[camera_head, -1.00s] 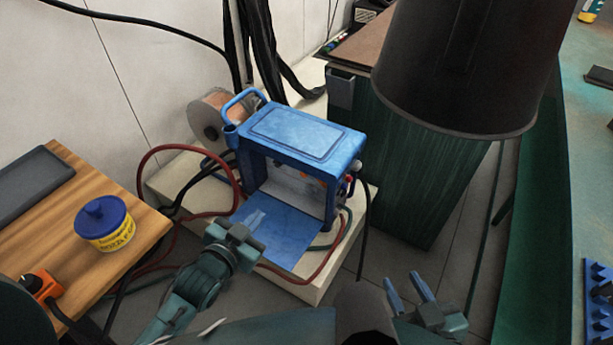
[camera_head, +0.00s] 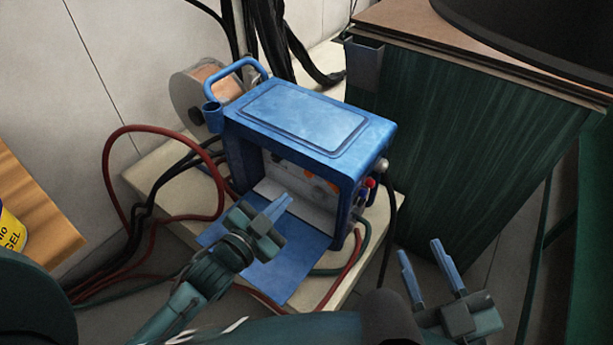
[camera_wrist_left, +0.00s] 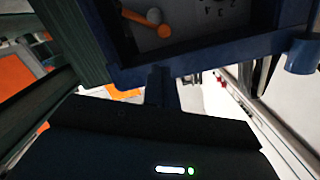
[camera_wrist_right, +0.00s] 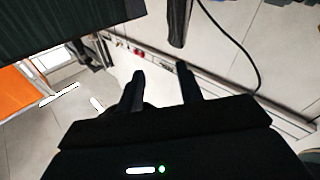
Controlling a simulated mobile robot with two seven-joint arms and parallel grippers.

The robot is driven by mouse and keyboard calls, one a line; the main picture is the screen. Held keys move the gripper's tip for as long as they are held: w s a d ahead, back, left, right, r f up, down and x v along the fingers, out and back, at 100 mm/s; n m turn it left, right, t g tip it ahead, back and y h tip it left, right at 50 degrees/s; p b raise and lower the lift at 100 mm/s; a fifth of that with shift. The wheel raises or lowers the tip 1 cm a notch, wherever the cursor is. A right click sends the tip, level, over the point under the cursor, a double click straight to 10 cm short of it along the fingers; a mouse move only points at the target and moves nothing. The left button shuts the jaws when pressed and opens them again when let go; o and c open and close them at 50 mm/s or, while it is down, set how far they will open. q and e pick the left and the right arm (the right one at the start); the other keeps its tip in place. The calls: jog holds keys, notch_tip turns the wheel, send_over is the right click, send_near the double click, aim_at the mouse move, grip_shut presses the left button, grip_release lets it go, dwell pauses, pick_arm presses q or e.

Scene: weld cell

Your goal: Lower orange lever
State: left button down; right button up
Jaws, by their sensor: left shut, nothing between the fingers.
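The blue machine (camera_head: 305,112) stands on a pale platform with its front flap folded down. Inside its open front is a panel with small orange parts, too small here to tell the lever apart. In the left wrist view the orange lever (camera_wrist_left: 146,22) is a short arm with a round knob, inside the dark-rimmed opening. My left gripper (camera_head: 284,202) is shut and empty, above the flap in front of the opening, apart from the lever. It also shows in the left wrist view (camera_wrist_left: 160,72), below the opening's rim. My right gripper (camera_head: 420,247) is open and empty, right of the machine.
A wire spool (camera_head: 196,92) stands behind the machine. Red hoses (camera_head: 108,176) and black cables loop at its left. Red and grey knobs (camera_head: 369,183) stick out at its right side. A dark green cabinet (camera_head: 450,160) stands to the right.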

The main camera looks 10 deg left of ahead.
pick_arm(q)
jog(key=b+x, duration=0.3)
jog(key=x, duration=0.7)
pick_arm(e)
jog(key=shift+w+a+r+m+y, duration=0.2)
jog(key=shift+a+m+y, duration=0.1)
jog(key=shift+m, duration=0.1)
pick_arm(q)
jog(key=shift+a+f+n, duration=0.1)
jog(key=shift+a+n, duration=0.1)
jog(key=shift+n, duration=0.1)
